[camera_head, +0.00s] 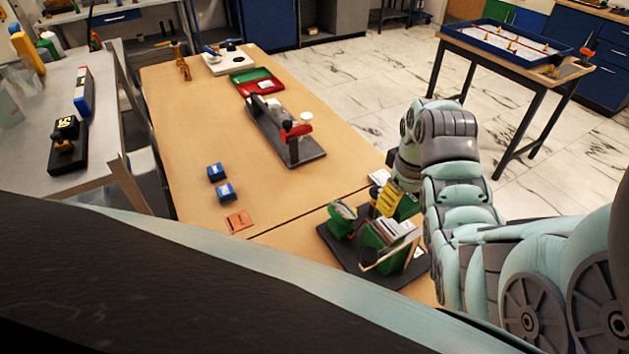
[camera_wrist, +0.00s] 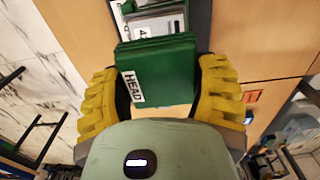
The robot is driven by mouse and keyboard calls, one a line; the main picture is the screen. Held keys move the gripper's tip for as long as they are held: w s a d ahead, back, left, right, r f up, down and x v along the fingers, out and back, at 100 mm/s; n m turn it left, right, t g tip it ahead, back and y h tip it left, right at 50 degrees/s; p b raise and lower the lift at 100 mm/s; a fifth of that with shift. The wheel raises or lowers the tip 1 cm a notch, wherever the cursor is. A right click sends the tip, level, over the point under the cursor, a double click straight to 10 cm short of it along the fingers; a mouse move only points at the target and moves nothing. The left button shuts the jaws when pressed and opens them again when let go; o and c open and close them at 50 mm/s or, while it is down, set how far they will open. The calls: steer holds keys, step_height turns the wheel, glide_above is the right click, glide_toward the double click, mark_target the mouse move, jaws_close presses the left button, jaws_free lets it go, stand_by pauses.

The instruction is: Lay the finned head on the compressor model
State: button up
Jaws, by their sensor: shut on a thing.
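The finned head (camera_wrist: 165,75) is a green block with a white HEAD label. It sits between the yellow fingers of my gripper (camera_wrist: 160,82), which is shut on it. In the head view my gripper (camera_head: 393,205) is at the right end of the table, and the green head (camera_head: 408,209) shows partly behind a finger. The compressor model (camera_head: 378,250) is green with a pale top and stands on a dark base plate, just in front of the gripper. In the wrist view part of the compressor model (camera_wrist: 150,24) shows beyond the head. Any gap between them is unclear.
A dark rig with a red part (camera_head: 285,132) stands farther back. Bare tabletop lies between.

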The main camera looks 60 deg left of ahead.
mark_target(399, 209)
steer(key=shift+f+p, duration=0.6)
steer(key=shift+f, duration=1.7)
steer(key=shift+f, duration=0.2)
steer(key=o, duration=1.3)
steer(key=shift+r, duration=0.25)
steer(key=shift+w+r+b, duration=0.1)
steer(key=shift+r+b, duration=0.2)
steer(key=shift+r, duration=0.45)
step_height(399, 209, up, 10)
steer(key=p, duration=0.6)
steer(key=shift+r+p, duration=0.25)
steer(key=shift+p, duration=0.1)
